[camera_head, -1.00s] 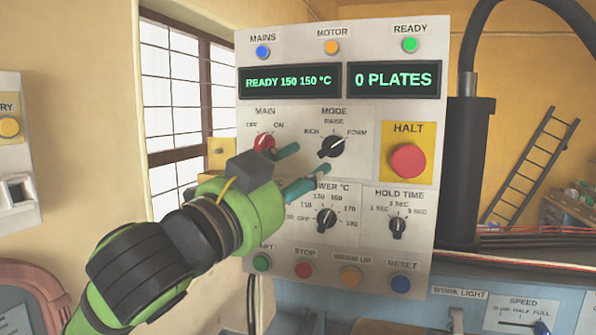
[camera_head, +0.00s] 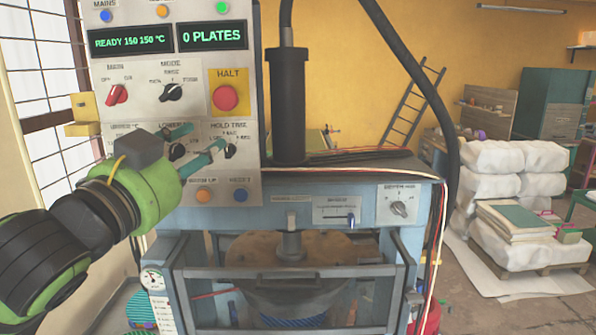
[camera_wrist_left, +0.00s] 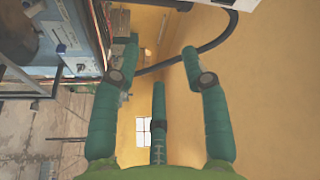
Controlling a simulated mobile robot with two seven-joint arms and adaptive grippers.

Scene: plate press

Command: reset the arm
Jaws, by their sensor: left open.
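My left arm comes in from the left in the head view. Its gripper (camera_head: 196,145) has teal fingers, spread apart and empty, in front of the lower part of the control panel (camera_head: 247,100). The fingers cover part of the lower knobs and labels. In the left wrist view the open fingers (camera_wrist_left: 158,85) have nothing between them, with the yellow wall behind. The panel displays (camera_head: 130,39) read READY 150 150 °C and 0 PLATES. My right gripper is not in view.
The red HALT button (camera_head: 225,97) sits on the panel. The blue press (camera_head: 290,187) stands below and right, with a barred front guard (camera_head: 290,271).

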